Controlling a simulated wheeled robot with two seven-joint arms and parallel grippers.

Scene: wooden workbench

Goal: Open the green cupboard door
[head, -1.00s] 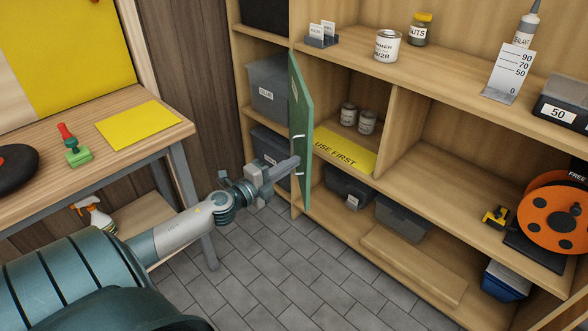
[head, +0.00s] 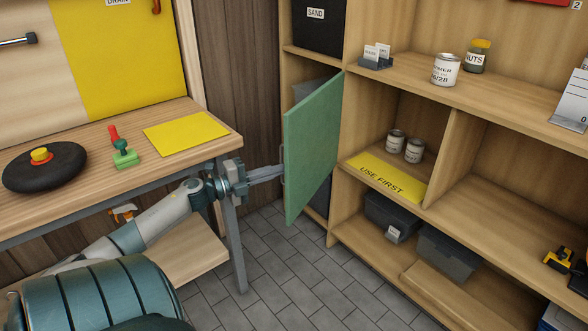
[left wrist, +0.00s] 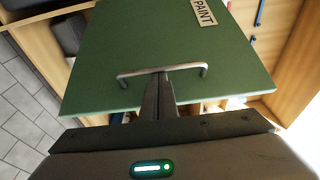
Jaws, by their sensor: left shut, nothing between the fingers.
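The green cupboard door (head: 312,150) stands swung well out from the shelving, its plain inner face showing in the head view. The compartment beside it is uncovered, with two small cans (head: 396,141) and a yellow "USE FIRST" mat (head: 388,178) inside. In the left wrist view, the door's outer face (left wrist: 110,80) has a "PAINT" label and a metal bar handle (left wrist: 135,72). My left gripper (head: 277,171) is shut and empty, its fingertips at the middle of the handle. Whether they touch or hook behind the bar I cannot tell. My right gripper is out of view.
A wooden workbench (head: 215,135) stands left, close to my left arm, with a yellow sheet (head: 186,133), a green-and-red object and a black disc on it. Dark bins (head: 448,252) sit on the lower shelf. Tiled floor (head: 300,290) before the shelving is clear.

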